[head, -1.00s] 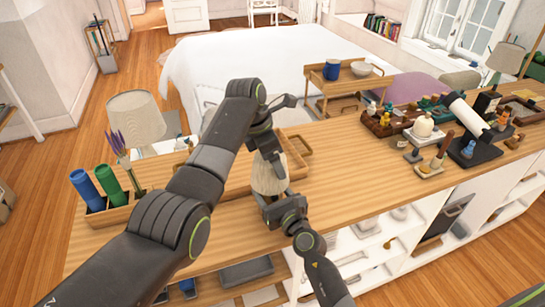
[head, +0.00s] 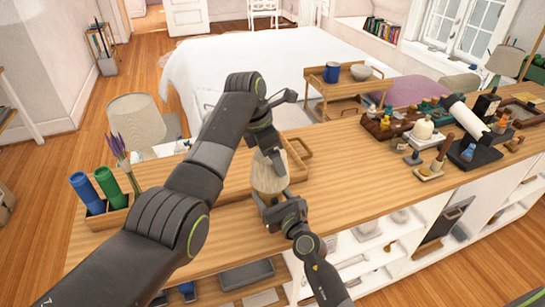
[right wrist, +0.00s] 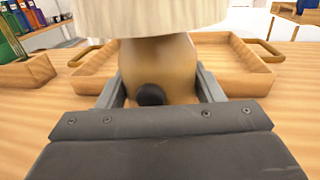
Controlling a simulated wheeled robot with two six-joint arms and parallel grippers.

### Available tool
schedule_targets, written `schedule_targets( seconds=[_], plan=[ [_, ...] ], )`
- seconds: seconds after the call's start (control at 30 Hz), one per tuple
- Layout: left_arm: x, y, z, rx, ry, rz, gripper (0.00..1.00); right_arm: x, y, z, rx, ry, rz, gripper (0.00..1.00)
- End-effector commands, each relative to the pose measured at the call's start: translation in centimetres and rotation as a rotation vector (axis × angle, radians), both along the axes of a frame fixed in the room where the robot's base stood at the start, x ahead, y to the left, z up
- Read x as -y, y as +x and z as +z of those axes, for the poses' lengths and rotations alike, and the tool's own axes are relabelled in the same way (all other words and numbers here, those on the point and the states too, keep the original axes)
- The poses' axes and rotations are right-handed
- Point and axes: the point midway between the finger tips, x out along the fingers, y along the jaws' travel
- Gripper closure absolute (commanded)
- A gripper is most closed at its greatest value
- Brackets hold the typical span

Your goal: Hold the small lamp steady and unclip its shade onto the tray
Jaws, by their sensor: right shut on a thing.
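The small lamp stands on the wooden counter, with a cream shade (head: 268,178) on top. In the right wrist view its rounded tan base (right wrist: 165,68) carries a dark knob, and the shade (right wrist: 150,15) fills the top edge. My right gripper (right wrist: 160,92) is shut on the base, one finger on each side. My left gripper (head: 268,150) points down at the top of the shade; its fingertips are too small and overlapped to read. The wooden tray (head: 298,160) with brass handles lies just behind the lamp, partly hidden by my left arm. It also shows in the right wrist view (right wrist: 245,72).
A wooden holder (head: 112,217) with blue and green cylinders stands at the counter's left end. A larger lamp (head: 136,120) stands behind it. Bottles and small stands (head: 425,140) crowd the right side. The counter between the tray and these is clear.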

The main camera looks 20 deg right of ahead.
Motion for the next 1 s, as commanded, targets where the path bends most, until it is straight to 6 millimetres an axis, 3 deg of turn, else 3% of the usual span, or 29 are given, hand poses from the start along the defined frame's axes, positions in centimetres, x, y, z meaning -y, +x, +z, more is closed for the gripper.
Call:
schedule_targets(
  seconds=[0.43, 0.77, 1.0],
  plan=[
    [0.0, 0.0, 0.5, 0.001, 0.0, 0.0, 0.49, 0.0, 0.0, 0.0, 0.0, 0.001, 0.0, 0.8],
    [0.0, 0.1, 4.0, 0.003, 0.001, 0.0, 0.49, 0.0, 0.0, 0.0, 0.0, 0.001, 0.0, 0.8],
    [0.0, 0.0, 4.3, 0.0, 0.0, 0.001, 0.49, 0.0, 0.0, 0.0, 0.0, 0.001, 0.0, 0.8]
  ],
)
